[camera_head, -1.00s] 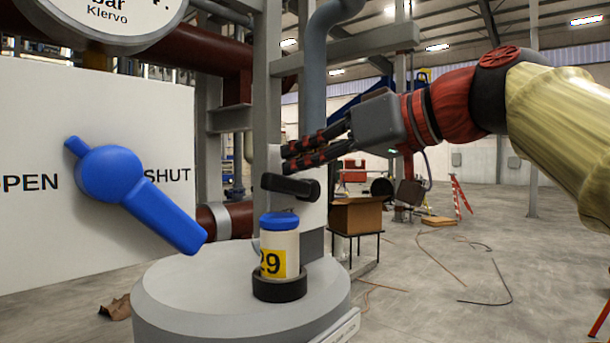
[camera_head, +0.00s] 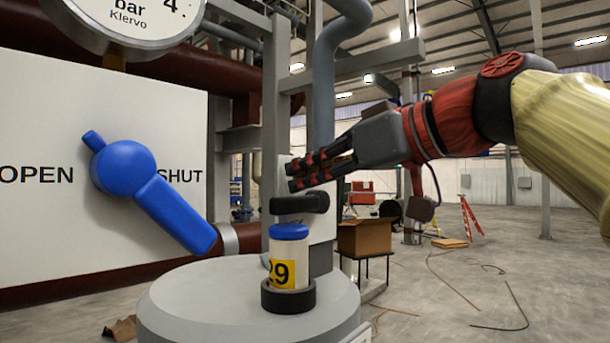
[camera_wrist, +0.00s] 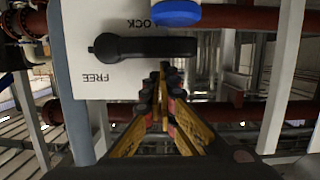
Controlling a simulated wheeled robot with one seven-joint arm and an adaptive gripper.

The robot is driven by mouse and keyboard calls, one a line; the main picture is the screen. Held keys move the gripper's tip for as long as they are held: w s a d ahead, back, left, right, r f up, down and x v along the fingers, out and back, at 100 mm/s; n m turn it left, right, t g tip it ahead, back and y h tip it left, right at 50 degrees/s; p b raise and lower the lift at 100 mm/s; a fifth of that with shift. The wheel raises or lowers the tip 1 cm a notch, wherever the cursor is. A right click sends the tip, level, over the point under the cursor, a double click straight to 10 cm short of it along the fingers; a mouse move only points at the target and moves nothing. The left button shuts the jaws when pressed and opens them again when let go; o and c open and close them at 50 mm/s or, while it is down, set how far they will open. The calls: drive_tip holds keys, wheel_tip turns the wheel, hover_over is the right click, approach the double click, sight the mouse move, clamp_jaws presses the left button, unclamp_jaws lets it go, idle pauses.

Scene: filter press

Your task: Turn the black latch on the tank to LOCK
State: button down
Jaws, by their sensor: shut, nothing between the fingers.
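The black latch (camera_head: 300,202) is a bar on a pale panel (camera_head: 318,232) behind the white tank (camera_head: 250,300). In the head view it lies nearly level, its thick round end at the right and its arm to the left. In the wrist view the latch (camera_wrist: 145,47) lies across the panel between the words LOCK, partly covered by a blue cap, and FREE; its arm points at neither word. My gripper (camera_head: 291,177) is shut and empty, just above the latch in the head view. In the wrist view my fingertips (camera_wrist: 165,72) are close to the latch arm; contact cannot be told.
A blue-capped bottle (camera_head: 289,265) marked 29 stands on the tank top, just below the latch. A blue lever (camera_head: 150,190) on an OPEN/SHUT board (camera_head: 60,240) is at left. A box (camera_head: 364,237) on a stand is to the right, with open floor beyond.

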drive_tip(key=shift+r+p, duration=0.5)
drive_tip(key=shift+r, duration=0.1)
drive_tip(key=s+d+r+p, duration=0.2)
drive_tip(key=s+d+r, duration=0.3)
drive_tip(key=s+d, duration=0.1)
drive_tip(key=shift+d+p, duration=0.3)
drive_tip(key=shift+d, duration=0.55)
drive_tip(key=shift+r, duration=0.1)
